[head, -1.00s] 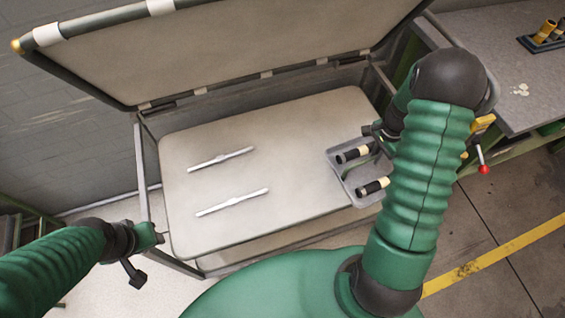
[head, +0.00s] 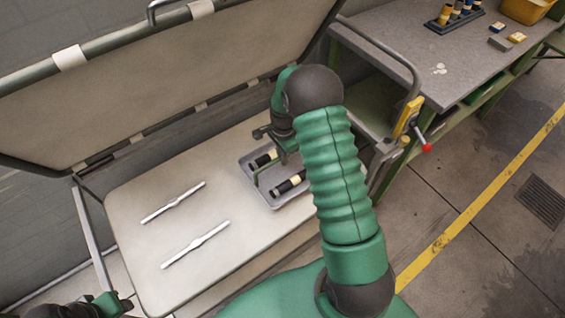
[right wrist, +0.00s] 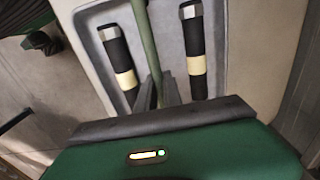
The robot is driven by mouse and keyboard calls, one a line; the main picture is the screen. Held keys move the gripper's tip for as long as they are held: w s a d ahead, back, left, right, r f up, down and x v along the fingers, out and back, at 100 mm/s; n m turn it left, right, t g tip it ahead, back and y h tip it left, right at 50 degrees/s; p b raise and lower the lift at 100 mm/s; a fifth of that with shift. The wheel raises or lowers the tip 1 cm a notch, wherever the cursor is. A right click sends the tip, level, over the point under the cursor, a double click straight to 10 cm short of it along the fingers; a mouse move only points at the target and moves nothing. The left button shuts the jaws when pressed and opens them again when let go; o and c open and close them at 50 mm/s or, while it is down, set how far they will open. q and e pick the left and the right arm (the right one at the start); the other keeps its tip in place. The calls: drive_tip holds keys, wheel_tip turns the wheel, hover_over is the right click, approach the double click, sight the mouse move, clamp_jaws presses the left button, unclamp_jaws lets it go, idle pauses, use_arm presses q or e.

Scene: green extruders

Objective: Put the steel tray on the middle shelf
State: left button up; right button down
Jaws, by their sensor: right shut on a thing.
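The steel tray (head: 262,188) is a shallow grey tray over the right part of a pale, flat surface. In it lie two black cylinders (head: 287,184) with cream bands, which the right wrist view also shows (right wrist: 118,62). A thin green handle (right wrist: 148,45) runs between them. My right gripper (right wrist: 160,98) is shut on this handle. In the head view, my right gripper (head: 272,150) is over the tray, and my arm hides its right side. I cannot tell whether the tray touches the surface. My left gripper (head: 122,303) is at the bottom left, partly cut off.
Two white bars (head: 195,244) lie on the pale surface (head: 130,235). A raised lid (head: 150,85) stands behind. At right is a grey workbench (head: 410,50) with green framing and a red-knobbed lever (head: 426,148). The floor at right is open. The middle shelf is not clearly identifiable.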

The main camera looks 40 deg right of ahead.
sight(283, 170)
drive_tip(key=shift+f, duration=1.65)
drive_tip(key=shift+b, duration=0.3)
drive_tip(key=c, duration=1.5)
unclamp_jaws()
wheel_tip(283, 170, up, 12)
drive_tip(key=shift+f+p, duration=0.1)
drive_tip(key=shift+p, duration=0.85)
drive_tip(key=s+a+r+n+t, duration=0.1)
drive_tip(key=s+a+r+n, duration=0.1)
drive_tip(key=s+a+n, duration=0.4)
drive_tip(key=s+a+r+n+t, duration=0.1)
drive_tip(key=s+a+r+n, duration=0.2)
drive_tip(key=s+a+n, duration=0.4)
drive_tip(key=a+n, duration=0.6)
drive_tip(key=a, duration=0.1)
drive_tip(key=shift+a+r+t, duration=0.15)
drive_tip(key=shift+a+t, duration=0.15)
